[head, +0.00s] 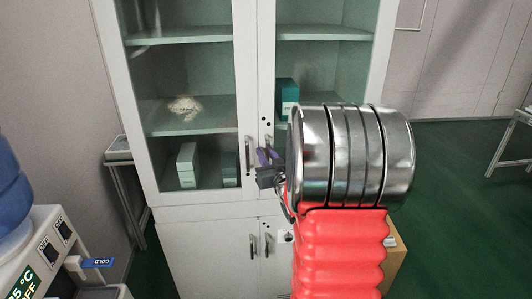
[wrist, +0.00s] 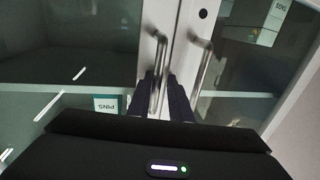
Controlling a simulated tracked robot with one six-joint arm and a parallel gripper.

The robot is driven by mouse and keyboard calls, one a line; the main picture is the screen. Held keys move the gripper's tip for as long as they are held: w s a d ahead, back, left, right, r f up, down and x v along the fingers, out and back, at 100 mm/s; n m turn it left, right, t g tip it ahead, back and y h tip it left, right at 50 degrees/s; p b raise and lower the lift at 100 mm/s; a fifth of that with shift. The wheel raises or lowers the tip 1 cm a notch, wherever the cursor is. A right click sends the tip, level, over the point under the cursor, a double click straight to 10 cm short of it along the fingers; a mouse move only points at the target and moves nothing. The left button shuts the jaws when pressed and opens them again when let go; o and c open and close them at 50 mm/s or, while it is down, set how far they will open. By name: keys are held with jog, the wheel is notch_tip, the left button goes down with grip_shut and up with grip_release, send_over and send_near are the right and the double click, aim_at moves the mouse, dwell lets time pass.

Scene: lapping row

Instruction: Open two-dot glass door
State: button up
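The white cabinet's right glass door (head: 323,60) is closed and has two dark dots near its inner edge, above its handle. The left glass door (head: 193,90) is also closed. In the wrist view, which is upside down, two upright metal handles stand side by side. The left one there (wrist: 161,65) runs down between my two fingers (wrist: 161,97), which stand apart. I cannot tell whether they touch it. The other handle (wrist: 203,70) is just outside the right finger.
The left door's handle (head: 249,156) is close beside my gripper. Lower solid doors (head: 205,255) have handles below. Boxes (head: 187,165) stand on the shelves. A blue-bottled water dispenser (head: 30,250) is at the left front, a small table (head: 119,150) beside the cabinet. Green floor (head: 450,200) is free at right.

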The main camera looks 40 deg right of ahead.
jog(key=shift+d, duration=0.1)
jog(key=shift+s+d, duration=0.1)
jog(key=shift+s, duration=0.05)
grip_shut()
dwell(0.3)
